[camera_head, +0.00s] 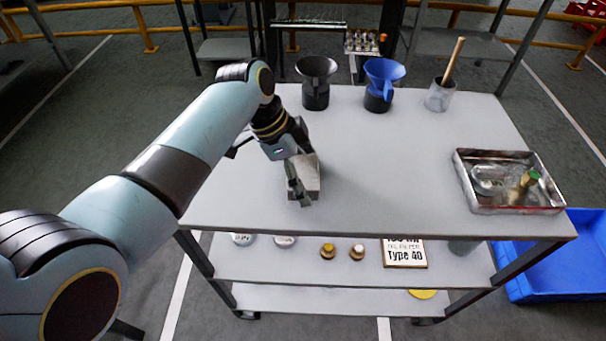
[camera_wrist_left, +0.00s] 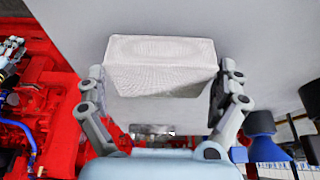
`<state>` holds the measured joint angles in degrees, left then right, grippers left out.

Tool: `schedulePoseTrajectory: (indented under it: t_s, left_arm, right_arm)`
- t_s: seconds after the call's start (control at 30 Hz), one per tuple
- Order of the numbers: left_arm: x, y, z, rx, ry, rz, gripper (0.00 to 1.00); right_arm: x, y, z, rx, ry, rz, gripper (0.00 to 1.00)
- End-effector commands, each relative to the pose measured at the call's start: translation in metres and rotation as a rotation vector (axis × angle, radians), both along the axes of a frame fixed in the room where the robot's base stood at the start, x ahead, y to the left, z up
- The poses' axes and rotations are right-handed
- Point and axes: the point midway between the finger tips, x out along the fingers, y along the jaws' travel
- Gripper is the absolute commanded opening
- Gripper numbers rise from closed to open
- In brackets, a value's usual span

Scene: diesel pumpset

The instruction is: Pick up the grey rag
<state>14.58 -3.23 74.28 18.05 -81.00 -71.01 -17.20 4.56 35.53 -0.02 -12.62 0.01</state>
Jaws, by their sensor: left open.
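The grey rag (camera_head: 306,172) is a pale, block-shaped folded cloth on the grey top of the trolley, left of its middle. In the left wrist view the rag (camera_wrist_left: 160,66) shows a woven surface. My left gripper (camera_head: 300,192) is over the rag and hides part of it in the head view. In the left wrist view my left gripper (camera_wrist_left: 163,88) is open, with one finger at each side of the rag. I cannot tell whether the fingers touch it. A jointed grey part at that view's left edge may be my right gripper (camera_wrist_left: 11,50); its jaws are unclear.
A black funnel (camera_head: 316,82), a blue funnel (camera_head: 380,84) and a cup (camera_head: 440,96) with a wooden handle stand at the trolley's back. A metal tray (camera_head: 516,207) with small items is at the right. The middle of the trolley top (camera_head: 390,160) is clear.

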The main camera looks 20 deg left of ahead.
Motion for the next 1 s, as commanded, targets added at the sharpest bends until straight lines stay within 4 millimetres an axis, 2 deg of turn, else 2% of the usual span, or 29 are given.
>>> schedulePoseTrajectory:
  t_s: [0.13, 0.4, 0.47, 0.8, 1.0]
  left_arm:
    - [0.000, 0.000, 0.000, 0.000, -0.001, 0.000, 1.00]
    - [0.000, 0.000, 0.001, 0.000, 0.000, 0.000, 0.65]
    - [0.000, 0.000, 0.000, 0.000, 0.000, 0.000, 0.59]
    - [0.000, 0.000, 0.002, 0.000, 0.000, 0.001, 0.59]
    - [0.003, -0.001, 0.013, -0.001, -0.002, 0.005, 0.59]
  right_arm:
    - [0.000, 0.000, 0.000, 0.000, 0.000, 0.000, 0.40]
    - [0.000, 0.000, 0.000, 0.000, 0.000, 0.000, 0.40]
    - [0.000, 0.000, 0.000, 0.000, 0.000, 0.000, 0.40]
    - [0.000, 0.000, 0.001, 0.000, -0.001, 0.000, 0.40]
    - [0.001, 0.000, 0.012, 0.000, -0.001, 0.000, 0.40]
